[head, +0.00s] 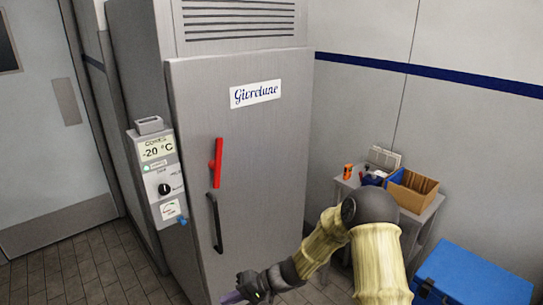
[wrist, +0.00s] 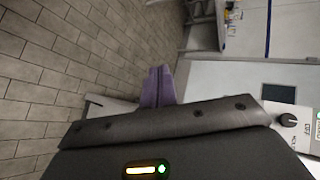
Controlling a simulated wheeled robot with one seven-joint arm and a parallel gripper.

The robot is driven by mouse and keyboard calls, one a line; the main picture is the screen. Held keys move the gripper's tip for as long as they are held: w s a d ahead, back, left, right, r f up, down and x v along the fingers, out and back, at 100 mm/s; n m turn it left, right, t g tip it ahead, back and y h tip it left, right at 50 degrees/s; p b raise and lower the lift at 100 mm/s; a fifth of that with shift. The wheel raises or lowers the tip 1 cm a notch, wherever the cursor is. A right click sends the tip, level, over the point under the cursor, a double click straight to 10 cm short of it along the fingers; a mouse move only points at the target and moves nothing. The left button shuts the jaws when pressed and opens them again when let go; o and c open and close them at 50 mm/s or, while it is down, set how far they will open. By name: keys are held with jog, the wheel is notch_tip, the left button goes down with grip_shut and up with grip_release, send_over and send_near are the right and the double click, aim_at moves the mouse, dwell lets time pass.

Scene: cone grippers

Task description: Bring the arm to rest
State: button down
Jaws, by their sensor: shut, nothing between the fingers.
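My arm (head: 378,248) wears a cream quilted sleeve and reaches in from the bottom right of the head view, bent at a dark joint. My gripper (head: 234,297) is low in front of the tall grey cabinet (head: 262,130), near the bottom edge of the picture. In the wrist view its purple fingers (wrist: 158,87) are together, with nothing between them. Tiled floor shows behind them. The cabinet door is closed and has a red handle (head: 218,163) and a black handle (head: 215,222) below it.
A control panel (head: 158,170) reading -20 °C is on the cabinet's left side. A small grey table (head: 412,216) with a cardboard box (head: 411,191) and an orange item (head: 347,171) stands right. A blue chest (head: 478,276) is at bottom right. Floor is open at left.

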jog(key=s+d+r+t+h, duration=0.1)
jog(key=s+d+r+h, duration=0.3)
jog(key=d, duration=0.5)
jog(key=s+d+r+t+h, duration=0.1)
jog(key=s+d+r+h, duration=0.3)
jog(key=d, duration=0.5)
jog(key=s+d+r+t+h, duration=0.1)
jog(key=s+d+r+h, duration=0.3)
jog(key=d, duration=0.4)
jog(key=shift+s+d+r+m+t, duration=0.3)
jog(key=shift+s+d+r+m, duration=0.1)
jog(key=shift+s, duration=0.45)
